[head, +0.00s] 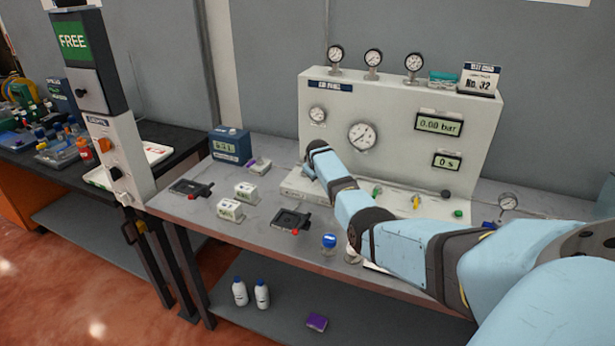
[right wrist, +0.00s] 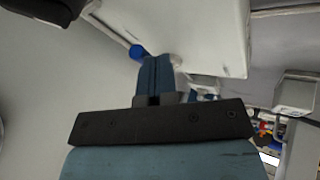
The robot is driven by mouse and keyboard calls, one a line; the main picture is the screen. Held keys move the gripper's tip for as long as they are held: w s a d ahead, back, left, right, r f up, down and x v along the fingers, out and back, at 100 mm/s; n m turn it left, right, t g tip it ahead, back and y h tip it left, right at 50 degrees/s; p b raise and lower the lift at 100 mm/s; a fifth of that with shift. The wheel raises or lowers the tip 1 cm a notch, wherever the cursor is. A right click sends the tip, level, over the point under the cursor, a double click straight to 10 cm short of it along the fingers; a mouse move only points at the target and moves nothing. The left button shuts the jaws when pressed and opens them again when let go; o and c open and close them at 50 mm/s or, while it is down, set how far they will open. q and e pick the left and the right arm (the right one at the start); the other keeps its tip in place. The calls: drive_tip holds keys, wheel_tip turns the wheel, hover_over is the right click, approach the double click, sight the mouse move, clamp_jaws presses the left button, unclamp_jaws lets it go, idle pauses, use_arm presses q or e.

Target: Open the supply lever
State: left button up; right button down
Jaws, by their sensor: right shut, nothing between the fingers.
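My right arm reaches across the bench to the left end of the white air panel (head: 290,100). My right gripper (head: 308,175) is low at the panel's front left, mostly hidden by its own wrist in the head view. In the right wrist view its fingers (right wrist: 155,70) are shut with nothing between them. A round blue knob (right wrist: 137,51) shows just beyond the fingertips, beside a white block; I cannot tell whether it is touched or whether it belongs to the supply lever. A green handle (head: 377,191) and a yellow handle (head: 415,202) stand along the panel's base. My left gripper is not in view.
Several gauges stand on the panel, and its display (head: 438,125) reads 0.00 bar. Small white boxes (head: 246,191), black trays (head: 291,220) and a blue-capped jar (head: 329,241) lie on the bench in front. A tall dispenser column (head: 118,150) stands at the left.

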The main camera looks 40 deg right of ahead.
drive_tip(key=shift+d+f+n+t+y, duration=0.1)
drive_tip(key=shift+d+n+t+y, duration=0.25)
drive_tip(key=shift+d+n, duration=0.55)
drive_tip(key=shift+w+d, duration=0.1)
drive_tip(key=shift+d, duration=0.2)
